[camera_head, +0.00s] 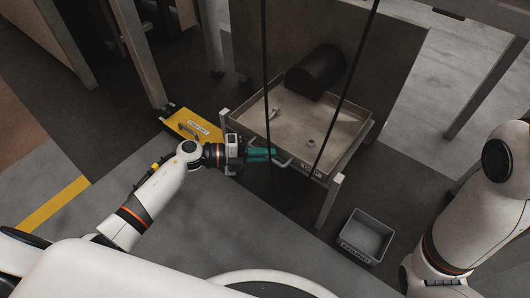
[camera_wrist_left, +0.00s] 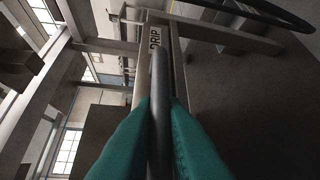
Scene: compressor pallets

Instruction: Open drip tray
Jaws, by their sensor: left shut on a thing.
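The drip tray (camera_head: 346,128) is a shallow, light metal tray in a legged frame at the centre of the head view. Its front carries a label, which also shows as "DRIP" in the left wrist view (camera_wrist_left: 155,38), and a bar handle (camera_head: 284,162). My left gripper (camera_head: 272,153) has teal fingers and is at the tray's front edge. In the left wrist view its fingers (camera_wrist_left: 160,135) are shut on the grey handle bar (camera_wrist_left: 160,85), which runs between them. My right arm is at the right of the head view; its gripper is out of view.
A yellow labelled case (camera_head: 186,122) is left of the frame. A grey open bin (camera_head: 367,238) sits on the floor at front right. Dark hoses (camera_head: 266,70) hang before the tray. Table legs stand around.

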